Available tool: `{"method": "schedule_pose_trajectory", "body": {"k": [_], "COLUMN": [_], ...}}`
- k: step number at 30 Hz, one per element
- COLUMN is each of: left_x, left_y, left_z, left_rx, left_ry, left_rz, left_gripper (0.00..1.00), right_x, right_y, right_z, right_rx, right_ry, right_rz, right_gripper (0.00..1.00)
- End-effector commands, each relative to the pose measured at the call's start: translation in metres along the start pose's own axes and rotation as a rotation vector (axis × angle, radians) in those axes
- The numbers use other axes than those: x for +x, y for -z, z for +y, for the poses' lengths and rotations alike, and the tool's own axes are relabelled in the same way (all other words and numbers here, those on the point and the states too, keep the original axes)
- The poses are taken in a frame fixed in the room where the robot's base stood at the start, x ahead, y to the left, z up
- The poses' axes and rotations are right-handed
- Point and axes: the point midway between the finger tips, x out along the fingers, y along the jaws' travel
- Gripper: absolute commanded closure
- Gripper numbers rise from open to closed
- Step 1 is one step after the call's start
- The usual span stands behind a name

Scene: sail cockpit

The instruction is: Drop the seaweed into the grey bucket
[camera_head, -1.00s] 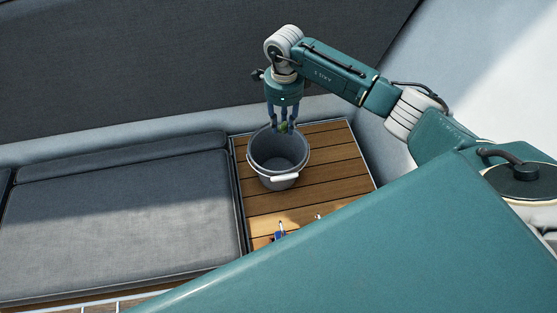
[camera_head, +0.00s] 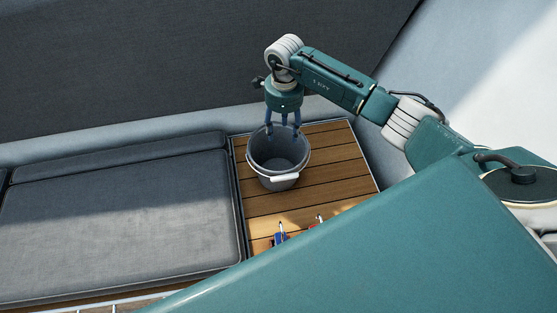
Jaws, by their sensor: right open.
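The grey bucket (camera_head: 262,172) stands upright on the slatted wooden surface, with a pale grip on its near side. My right gripper (camera_head: 283,135) points down at the bucket's far rim from above. Its fingers are spread and I see nothing between them. The seaweed does not show now; the part of the bucket's inside that I can see looks bare grey, and the rest of it is hidden. My left gripper is not in the picture.
A blue-and-white item (camera_head: 280,237) and a small red item (camera_head: 318,220) lie near the front of the wooden surface (camera_head: 335,165). A grey cushion (camera_head: 120,220) fills the left. My teal body hides the lower right.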

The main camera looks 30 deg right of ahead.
Motion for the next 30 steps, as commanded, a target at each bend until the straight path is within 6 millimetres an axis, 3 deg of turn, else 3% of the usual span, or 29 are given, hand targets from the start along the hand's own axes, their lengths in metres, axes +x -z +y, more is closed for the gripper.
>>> {"method": "schedule_pose_trajectory", "body": {"k": [5,18,24,30], "left_x": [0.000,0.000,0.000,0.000], "left_y": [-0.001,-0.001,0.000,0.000], "left_z": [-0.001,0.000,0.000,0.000], "left_rx": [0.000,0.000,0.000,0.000], "left_ry": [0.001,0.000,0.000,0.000], "left_rz": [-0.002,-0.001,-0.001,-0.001], "left_gripper": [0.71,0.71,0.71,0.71], "right_x": [-0.017,-0.103,-0.118,-0.120], "right_y": [0.000,0.000,0.000,0.000], "right_z": [-0.002,-0.001,0.000,0.000], "right_rx": [-0.001,0.001,0.000,0.000], "right_ry": [0.004,0.003,0.001,0.000], "right_rz": [-0.002,-0.001,0.000,0.000], "right_gripper": [0.49,0.49,0.49,0.49]}}
